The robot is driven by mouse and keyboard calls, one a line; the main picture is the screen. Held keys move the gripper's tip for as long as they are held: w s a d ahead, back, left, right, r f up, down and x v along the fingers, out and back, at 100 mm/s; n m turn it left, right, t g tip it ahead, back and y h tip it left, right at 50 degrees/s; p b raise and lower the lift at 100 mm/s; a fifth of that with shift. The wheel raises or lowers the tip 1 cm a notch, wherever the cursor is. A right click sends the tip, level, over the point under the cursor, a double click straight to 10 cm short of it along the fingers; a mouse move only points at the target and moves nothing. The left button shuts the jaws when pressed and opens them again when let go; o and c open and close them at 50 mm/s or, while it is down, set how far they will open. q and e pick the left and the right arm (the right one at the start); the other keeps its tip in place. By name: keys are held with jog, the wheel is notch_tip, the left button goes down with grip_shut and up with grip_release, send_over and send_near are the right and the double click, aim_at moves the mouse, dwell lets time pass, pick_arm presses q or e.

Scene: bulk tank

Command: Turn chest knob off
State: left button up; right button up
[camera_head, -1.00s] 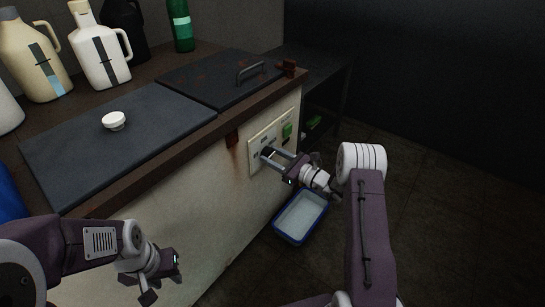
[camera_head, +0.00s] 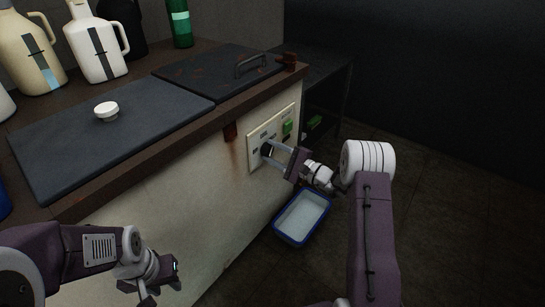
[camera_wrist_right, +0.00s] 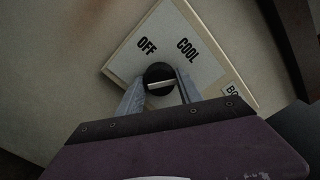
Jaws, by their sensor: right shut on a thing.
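The chest knob (camera_head: 266,149) is a round black dial on a pale panel (camera_head: 255,165) on the chest's front. In the right wrist view the knob (camera_wrist_right: 158,72) has a light bar across it, lying nearly level in the picture. The labels OFF and COOL stand above it; I cannot tell which one the bar points at. My right gripper (camera_wrist_right: 160,86) is shut on the knob, one finger on each side; it also shows in the head view (camera_head: 269,151). My left gripper (camera_head: 165,281) hangs empty, its fingers apart, in front of the chest at lower left.
A green switch (camera_head: 287,127) sits on the panel right of the knob. A blue-rimmed tray (camera_head: 302,217) lies on the floor below. The chest top holds dark lids, a white cap (camera_head: 106,110) and several jugs. The floor at right is clear.

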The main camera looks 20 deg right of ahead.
jog(key=n+b, duration=0.6)
jog(key=b, duration=0.1)
jog(key=n+b, duration=0.3)
jog(key=shift+f+b, duration=0.35)
jog(key=shift+b, duration=0.05)
jog(key=shift+n+b, duration=0.3)
jog(key=shift+n, duration=0.2)
jog(key=shift+r+n+b, duration=0.2)
jog(key=shift+n+b, duration=0.1)
jog(key=shift+n, duration=0.6)
jog(key=n, duration=0.4)
jog(key=shift+r+n, duration=0.1)
jog(key=shift+n, duration=0.2)
jog(key=n, duration=0.4)
jog(key=shift+n, duration=2)
jog(key=o, duration=1.4)
jog(key=shift+c, duration=0.2)
